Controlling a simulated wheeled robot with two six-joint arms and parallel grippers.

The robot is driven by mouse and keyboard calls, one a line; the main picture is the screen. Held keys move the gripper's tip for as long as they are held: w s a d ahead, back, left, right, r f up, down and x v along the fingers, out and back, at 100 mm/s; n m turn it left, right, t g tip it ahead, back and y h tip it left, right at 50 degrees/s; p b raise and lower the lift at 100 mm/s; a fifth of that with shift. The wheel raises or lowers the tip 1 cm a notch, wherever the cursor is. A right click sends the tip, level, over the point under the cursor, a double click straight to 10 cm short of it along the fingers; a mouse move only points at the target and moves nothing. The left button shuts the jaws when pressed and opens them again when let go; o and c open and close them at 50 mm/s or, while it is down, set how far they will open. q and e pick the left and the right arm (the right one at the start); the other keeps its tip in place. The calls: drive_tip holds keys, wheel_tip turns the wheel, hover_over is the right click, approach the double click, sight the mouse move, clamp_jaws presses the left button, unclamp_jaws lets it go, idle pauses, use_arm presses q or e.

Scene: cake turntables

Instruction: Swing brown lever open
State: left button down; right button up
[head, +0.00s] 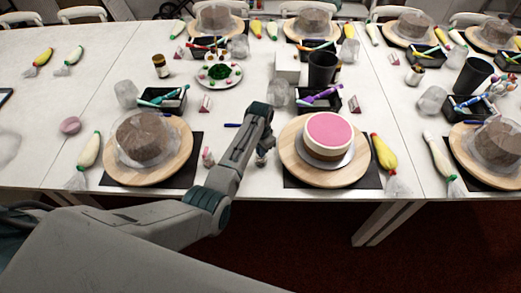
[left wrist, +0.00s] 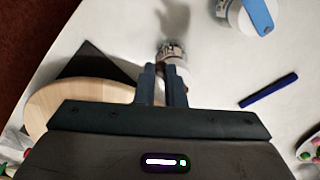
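My left gripper (left wrist: 164,72) reaches down over the table between two place settings. Its two dark fingers stand close together with a narrow gap. A small labelled bottle (left wrist: 173,52) stands right at the fingertips, partly hidden by them; I cannot tell if they touch it. In the head view this bottle (head: 262,158) shows just below my left wrist, left of the pink cake. A second small bottle (left wrist: 236,14) with a blue lever-like top (left wrist: 258,15) stands apart at the top of the left wrist view. I cannot make out a brown lever. My right gripper is not in view.
The pink cake (head: 328,130) stands on a wooden turntable (head: 295,165) just right of the gripper. A covered brown cake (head: 147,140) sits on another turntable to the left. A blue pen (left wrist: 268,90) lies nearby on the table. Piping bags and black trays surround the settings.

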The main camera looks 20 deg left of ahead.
use_arm(q)
drive_tip(key=shift+d, duration=0.15)
drive_tip(key=w+d+n+b, duration=0.2)
drive_tip(key=w+n, duration=0.4)
drive_tip(key=n, duration=1.3)
drive_tip(key=shift+d+b, duration=0.3)
drive_tip(key=shift+d, duration=0.15)
idle(0.5)
drive_tip(key=c, duration=1.5)
unclamp_jaws()
